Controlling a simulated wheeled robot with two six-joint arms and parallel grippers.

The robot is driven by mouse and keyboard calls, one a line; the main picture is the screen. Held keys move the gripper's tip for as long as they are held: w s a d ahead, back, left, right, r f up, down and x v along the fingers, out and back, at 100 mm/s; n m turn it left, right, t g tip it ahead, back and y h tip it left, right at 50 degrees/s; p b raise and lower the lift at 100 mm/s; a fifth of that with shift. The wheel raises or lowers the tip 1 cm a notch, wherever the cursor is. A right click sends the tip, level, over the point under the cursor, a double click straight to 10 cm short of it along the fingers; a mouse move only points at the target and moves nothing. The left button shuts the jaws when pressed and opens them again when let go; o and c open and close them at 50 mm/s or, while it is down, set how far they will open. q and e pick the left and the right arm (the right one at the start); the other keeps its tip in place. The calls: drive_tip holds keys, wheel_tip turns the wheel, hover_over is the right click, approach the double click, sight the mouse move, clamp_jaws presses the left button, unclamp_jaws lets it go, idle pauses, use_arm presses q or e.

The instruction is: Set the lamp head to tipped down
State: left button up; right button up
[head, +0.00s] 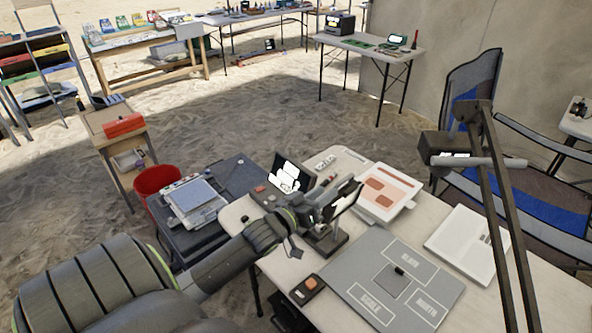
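The lamp stands at the right of the head view, with two dark brown arm bars (497,190) rising from the bottom edge. Its lamp head (440,146) is a dark box hanging near the top of the bars, with a grey rod (490,162) running right. A small bright patch shows low on the head; its exact tilt is hard to judge. My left gripper (300,222) is over the worktable, well left of and below the lamp head, not touching it. Its fingertips blend into dark items there, so its opening is unclear. My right gripper is not in view.
The worktable (550,302) holds a grey sorting mat (357,290), a white tray (455,252), a tray with brown patches (401,204), dark screens and a small orange-topped device (309,286). A blue folding chair (468,90) stands behind the lamp.

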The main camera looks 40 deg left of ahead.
use_arm(q)
drive_tip(key=s+b, duration=0.2)
drive_tip(key=s, duration=0.7)
drive_tip(key=shift+a, duration=0.25)
drive_tip(key=shift+s, duration=0.1)
drive_tip(key=shift+c, duration=0.2)
